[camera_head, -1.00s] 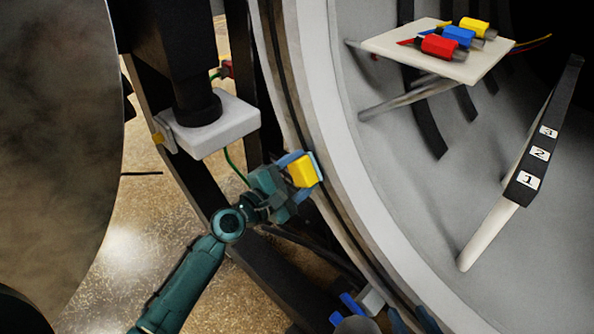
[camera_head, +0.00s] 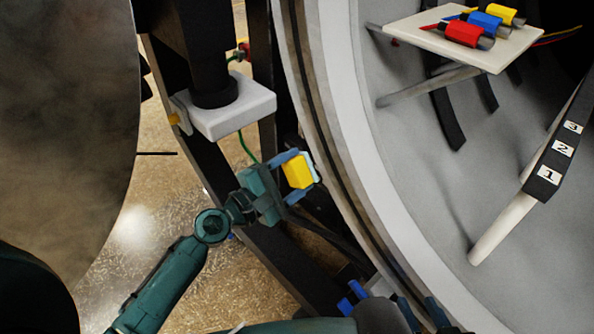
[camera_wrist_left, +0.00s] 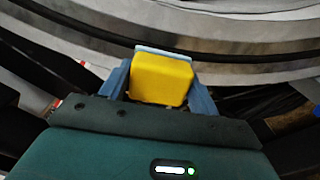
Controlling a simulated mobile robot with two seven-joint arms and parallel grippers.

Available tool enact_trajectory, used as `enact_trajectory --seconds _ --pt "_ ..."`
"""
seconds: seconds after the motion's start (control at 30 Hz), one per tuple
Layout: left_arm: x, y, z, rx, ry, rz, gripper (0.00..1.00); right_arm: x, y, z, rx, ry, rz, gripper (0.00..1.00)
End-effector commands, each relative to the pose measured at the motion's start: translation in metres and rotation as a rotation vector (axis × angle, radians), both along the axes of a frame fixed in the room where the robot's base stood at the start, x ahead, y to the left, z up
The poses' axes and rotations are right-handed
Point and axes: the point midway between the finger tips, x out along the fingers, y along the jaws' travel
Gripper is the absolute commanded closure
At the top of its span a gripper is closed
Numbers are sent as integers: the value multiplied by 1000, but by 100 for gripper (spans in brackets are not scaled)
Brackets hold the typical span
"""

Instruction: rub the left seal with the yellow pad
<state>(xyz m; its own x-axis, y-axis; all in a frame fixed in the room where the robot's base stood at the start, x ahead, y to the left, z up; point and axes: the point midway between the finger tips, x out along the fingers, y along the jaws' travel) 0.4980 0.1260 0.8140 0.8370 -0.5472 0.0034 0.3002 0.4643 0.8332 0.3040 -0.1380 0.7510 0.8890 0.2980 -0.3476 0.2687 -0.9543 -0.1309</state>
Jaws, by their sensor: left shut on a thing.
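My left gripper (camera_head: 290,174) is shut on the yellow pad (camera_head: 298,171), a small block with a pale blue-white face on its far side. In the left wrist view the pad (camera_wrist_left: 161,79) sits between the two blue fingers. The pad is beside the left part of the round chamber rim. The left seal (camera_head: 325,130) seems to be the dark line along that rim. In the head view a small gap shows between pad and rim; contact cannot be told. My right gripper (camera_head: 422,312) is partly seen at the bottom edge, and its jaws are unclear.
The big round door (camera_head: 60,120) stands open at left. A white box (camera_head: 232,108) on a dark post is above my left gripper. Inside the chamber are a white shelf (camera_head: 495,50) with red, blue and yellow connectors and a numbered bar (camera_head: 553,160).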

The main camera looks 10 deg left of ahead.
Motion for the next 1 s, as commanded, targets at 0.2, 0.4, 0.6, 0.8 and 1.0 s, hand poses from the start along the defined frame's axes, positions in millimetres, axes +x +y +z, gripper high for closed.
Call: enact_trajectory --seconds 0.2,0.4,0.6,0.8,1.0 --pt "-3 2 0 0 -1 1 57 0 0 -1 0 0 0 64" --pt "-17 12 -1 1 -1 1 57 0 0 -5 0 0 0 64" --pt "-25 17 1 0 -1 1 57 0 0 -6 0 1 0 64" --pt "-25 17 1 0 -2 1 57 0 0 -6 0 1 0 64" --pt "-25 17 1 0 -2 0 57 0 0 -6 0 1 0 64"
